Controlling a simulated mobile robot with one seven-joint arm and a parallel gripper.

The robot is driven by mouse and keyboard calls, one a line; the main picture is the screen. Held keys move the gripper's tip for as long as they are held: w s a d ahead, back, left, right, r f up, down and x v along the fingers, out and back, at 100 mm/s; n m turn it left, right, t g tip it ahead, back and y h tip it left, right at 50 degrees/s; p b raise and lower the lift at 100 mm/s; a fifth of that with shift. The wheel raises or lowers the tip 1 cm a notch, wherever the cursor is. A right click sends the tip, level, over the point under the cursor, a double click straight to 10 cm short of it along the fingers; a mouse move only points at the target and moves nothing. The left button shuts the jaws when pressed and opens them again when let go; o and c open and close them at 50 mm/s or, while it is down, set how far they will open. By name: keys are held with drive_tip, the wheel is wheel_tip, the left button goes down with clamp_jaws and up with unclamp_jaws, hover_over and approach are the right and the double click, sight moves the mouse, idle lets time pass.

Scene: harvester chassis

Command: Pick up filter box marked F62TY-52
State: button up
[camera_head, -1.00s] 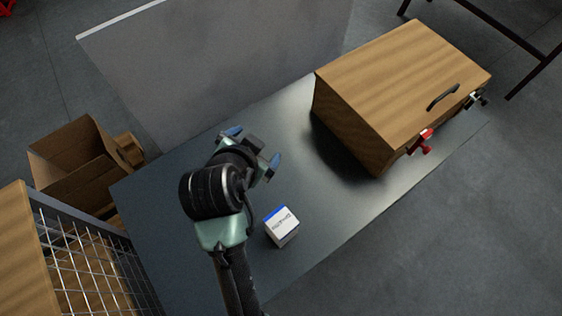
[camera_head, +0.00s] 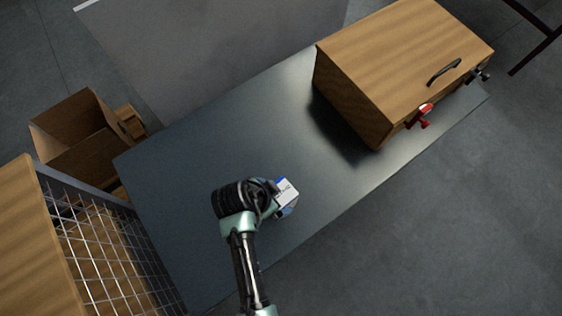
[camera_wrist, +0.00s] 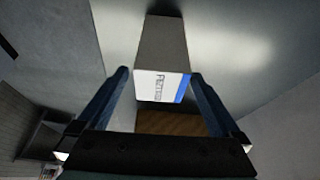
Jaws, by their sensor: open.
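The filter box is a small white and grey carton with a blue stripe along one edge and dark print too small to read surely. In the head view the filter box (camera_head: 286,191) stands on the grey table, partly hidden by my gripper (camera_head: 279,201). In the wrist view the filter box (camera_wrist: 161,62) lies ahead, with its labelled face towards my gripper. My gripper (camera_wrist: 162,76) is open, with one blue finger on each side of the box's labelled end. I cannot tell whether either finger touches it.
The grey table (camera_head: 180,170) is clear around the box. A wooden case (camera_head: 400,60) with a black handle and a red clamp (camera_head: 420,116) stands at the far right. An open cardboard box (camera_head: 75,135) is at left, near a wire mesh cage (camera_head: 105,245). A grey panel rises behind.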

drive_tip(key=shift+x, duration=2.3)
drive_tip(key=shift+w+d+r, duration=0.1)
drive_tip(key=shift+w, duration=0.05)
clamp_jaws()
